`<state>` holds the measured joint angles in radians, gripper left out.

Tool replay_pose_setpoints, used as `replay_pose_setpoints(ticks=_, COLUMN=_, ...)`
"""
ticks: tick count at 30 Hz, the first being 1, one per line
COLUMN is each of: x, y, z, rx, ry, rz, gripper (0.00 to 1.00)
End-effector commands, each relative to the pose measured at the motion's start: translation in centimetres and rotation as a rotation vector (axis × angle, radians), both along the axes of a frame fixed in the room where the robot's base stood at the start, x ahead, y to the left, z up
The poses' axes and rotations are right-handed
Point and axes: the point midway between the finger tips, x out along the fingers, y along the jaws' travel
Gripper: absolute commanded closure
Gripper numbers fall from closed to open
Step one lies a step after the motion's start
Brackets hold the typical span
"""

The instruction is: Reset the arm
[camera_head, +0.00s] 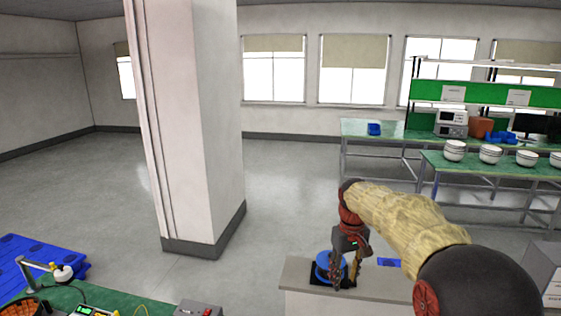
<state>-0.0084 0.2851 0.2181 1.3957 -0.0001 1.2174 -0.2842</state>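My arm reaches in from the lower right, with a tan fabric sleeve over its middle link. My gripper (346,274) is at its end, pointing down over a light-topped cabinet (300,275). A round blue object (324,262) with a dark base sits on the cabinet top, just left of and partly behind the gripper. The fingers are small and dark here, and I cannot tell their spacing or whether they touch the blue object.
A square pillar (190,130) stands left of centre. A green bench (90,298) with instruments is at the lower left, beside blue pallets (25,258). Green workbenches (480,165) with white bowls stand at the right. The floor between is clear.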

Motion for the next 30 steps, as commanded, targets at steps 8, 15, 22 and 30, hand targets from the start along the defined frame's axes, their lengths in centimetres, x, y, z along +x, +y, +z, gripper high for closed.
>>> replay_pose_setpoints(ticks=8, x=-8.7, y=-0.2, z=-3.1, rx=0.008, ry=-0.063, rz=-0.134, gripper=0.63)
replay_pose_setpoints(ticks=15, x=-18.0, y=-0.3, z=-7.1, rx=0.023, ry=-0.149, rz=-0.232, gripper=0.63)
replay_pose_setpoints(ticks=22, x=-26.3, y=-0.4, z=-12.2, rx=0.042, ry=-0.238, rz=-0.282, gripper=0.63)
replay_pose_setpoints(ticks=30, x=-34.0, y=-0.5, z=-18.8, rx=0.059, ry=-0.353, rz=-0.288, gripper=0.63)
